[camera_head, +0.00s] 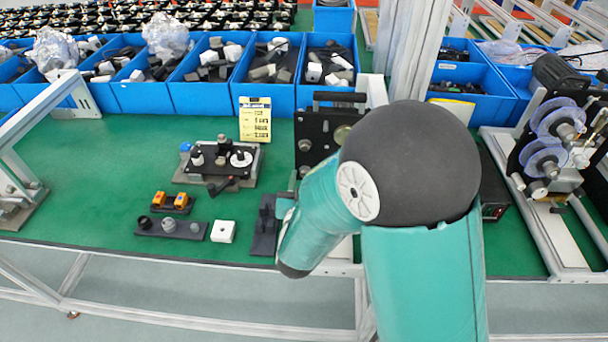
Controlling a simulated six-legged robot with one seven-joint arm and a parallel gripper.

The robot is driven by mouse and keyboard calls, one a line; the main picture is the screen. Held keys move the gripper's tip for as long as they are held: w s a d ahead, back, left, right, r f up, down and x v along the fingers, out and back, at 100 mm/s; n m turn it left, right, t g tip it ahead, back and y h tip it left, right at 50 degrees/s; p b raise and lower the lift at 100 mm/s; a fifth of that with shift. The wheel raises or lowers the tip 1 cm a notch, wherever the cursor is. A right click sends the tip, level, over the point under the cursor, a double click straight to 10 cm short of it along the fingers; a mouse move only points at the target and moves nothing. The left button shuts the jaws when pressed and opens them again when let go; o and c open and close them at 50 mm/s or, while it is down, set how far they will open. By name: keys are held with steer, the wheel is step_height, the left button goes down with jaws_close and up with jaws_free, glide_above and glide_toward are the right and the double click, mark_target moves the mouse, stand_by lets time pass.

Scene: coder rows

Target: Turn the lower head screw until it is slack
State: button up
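No part that I can single out as the lower head screw shows. A black upright plate of a machine (312,135) stands at mid-picture with a round brass-coloured knob (342,134). My teal arm and its dark round joint cover most of the machine's right side and front. My gripper is not visible, so its place relative to any screw cannot be told. A small unit on a grey base (222,160), with a black knob, a white disc and a dark lever, sits left of the machine on the green bench.
Blue bins (205,75) of parts line the bench's back. A yellow label card (255,119) stands before them. Orange pieces (172,200), a dark strip with round knobs (170,228) and a white block (223,231) lie near the front. A reel machine (560,140) stands right.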

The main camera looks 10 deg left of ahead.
steer(key=s, duration=0.5)
steer(key=shift+d, duration=0.15)
stand_by(0.4)
stand_by(0.4)
